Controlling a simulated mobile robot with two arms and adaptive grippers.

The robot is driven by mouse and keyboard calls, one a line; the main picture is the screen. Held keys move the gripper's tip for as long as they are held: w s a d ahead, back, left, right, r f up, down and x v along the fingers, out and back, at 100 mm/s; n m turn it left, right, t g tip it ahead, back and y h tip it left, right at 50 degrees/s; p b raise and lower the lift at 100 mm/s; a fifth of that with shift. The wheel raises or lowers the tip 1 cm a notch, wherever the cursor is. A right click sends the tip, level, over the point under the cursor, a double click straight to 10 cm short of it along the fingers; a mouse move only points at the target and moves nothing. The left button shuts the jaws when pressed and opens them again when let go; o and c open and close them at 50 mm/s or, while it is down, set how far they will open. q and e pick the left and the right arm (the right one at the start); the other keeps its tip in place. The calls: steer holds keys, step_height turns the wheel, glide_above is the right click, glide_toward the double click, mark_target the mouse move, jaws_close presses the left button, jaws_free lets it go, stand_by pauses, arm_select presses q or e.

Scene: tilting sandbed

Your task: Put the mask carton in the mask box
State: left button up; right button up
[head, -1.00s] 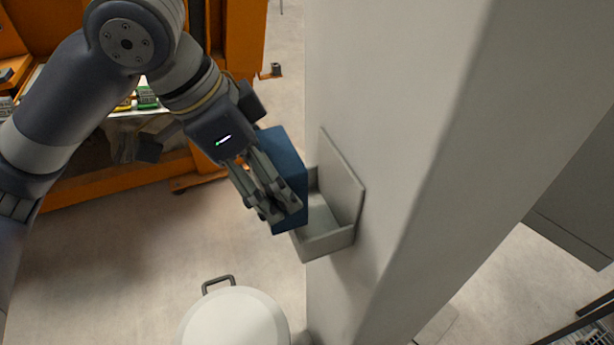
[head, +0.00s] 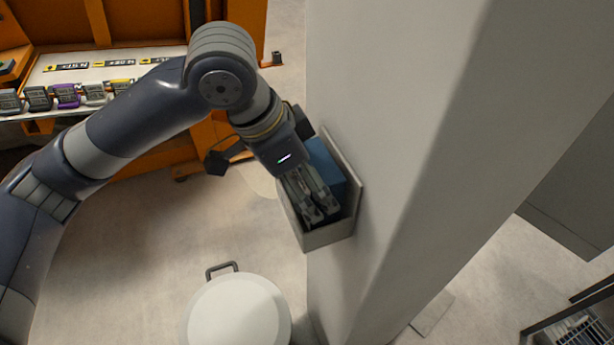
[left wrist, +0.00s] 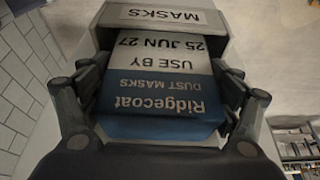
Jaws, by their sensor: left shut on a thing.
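The mask carton (head: 326,165) is blue in the head view. In the left wrist view the carton (left wrist: 155,95) shows a blue and white face reading "Ridgecoat dust masks" and "use by 25 Jun 27", upside down. The mask box (head: 330,235) is a grey open-topped holder on the side of the pale column; its front, marked "MASKS", shows in the left wrist view (left wrist: 160,16). My left gripper (head: 318,213) is shut on the carton, with fingers on both sides of it. The carton is at least partly within the box walls; its bottom is hidden. My right gripper is not in view.
The pale column (head: 400,130) stands directly right of the box. A white round lidded bin (head: 238,312) stands on the floor below. An orange rack (head: 150,25) with several small items is at the back left. Open floor lies between.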

arm_select(q)
steer(key=shift+f, duration=0.3)
steer(key=shift+f, duration=0.25)
steer(key=o, duration=1.1)
steer(key=shift+r, duration=0.25)
steer(key=b+v, duration=0.1)
steer(key=v, duration=1.1)
steer(key=shift+r+b, duration=0.35)
steer(key=shift+r, duration=0.1)
